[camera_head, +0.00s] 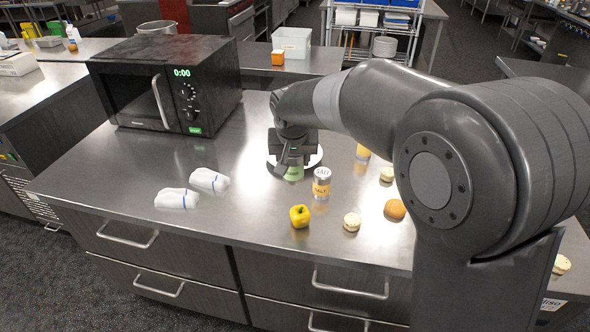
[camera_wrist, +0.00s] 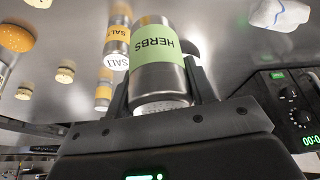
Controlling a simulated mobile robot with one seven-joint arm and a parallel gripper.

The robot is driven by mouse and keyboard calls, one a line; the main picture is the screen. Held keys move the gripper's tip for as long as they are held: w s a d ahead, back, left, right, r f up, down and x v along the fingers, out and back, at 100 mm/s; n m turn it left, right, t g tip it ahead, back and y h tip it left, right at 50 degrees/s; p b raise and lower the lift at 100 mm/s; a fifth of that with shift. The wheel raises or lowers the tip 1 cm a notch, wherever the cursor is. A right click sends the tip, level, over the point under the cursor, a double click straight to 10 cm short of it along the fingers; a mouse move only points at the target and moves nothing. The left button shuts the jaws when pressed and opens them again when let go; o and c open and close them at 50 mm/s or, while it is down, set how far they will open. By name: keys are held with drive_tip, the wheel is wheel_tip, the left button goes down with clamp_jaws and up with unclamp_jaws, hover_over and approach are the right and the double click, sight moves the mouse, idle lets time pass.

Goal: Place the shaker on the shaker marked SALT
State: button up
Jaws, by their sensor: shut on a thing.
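My gripper (camera_head: 291,160) is shut on a metal shaker with a green HERBS label (camera_wrist: 158,62). In the head view only a bit of that green label (camera_head: 294,174) shows below the jaws. A shaker marked SALT (camera_head: 321,184), with an orange-yellow label and its name on the pale top, stands upright on the counter, just right of and nearer than my gripper. It also shows in the wrist view (camera_wrist: 117,42), left of the held shaker and apart from it. I cannot tell the held shaker's height above the counter.
Another yellow-labelled shaker (camera_head: 363,153) stands behind right, partly hidden by my arm. White cloths (camera_head: 177,199) and a microwave (camera_head: 165,85) are left.

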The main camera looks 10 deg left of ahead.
drive_tip(key=w+d+r, duration=0.3)
drive_tip(key=d+r, duration=0.1)
drive_tip(key=d, duration=0.5)
drive_tip(key=w+d+r, duration=0.2)
drive_tip(key=d+r, duration=0.2)
drive_tip(key=d, duration=0.5)
hover_over(323, 170)
drive_tip(key=shift+f, duration=5.2)
drive_tip(key=shift+f, duration=0.15)
drive_tip(key=o, duration=1.1)
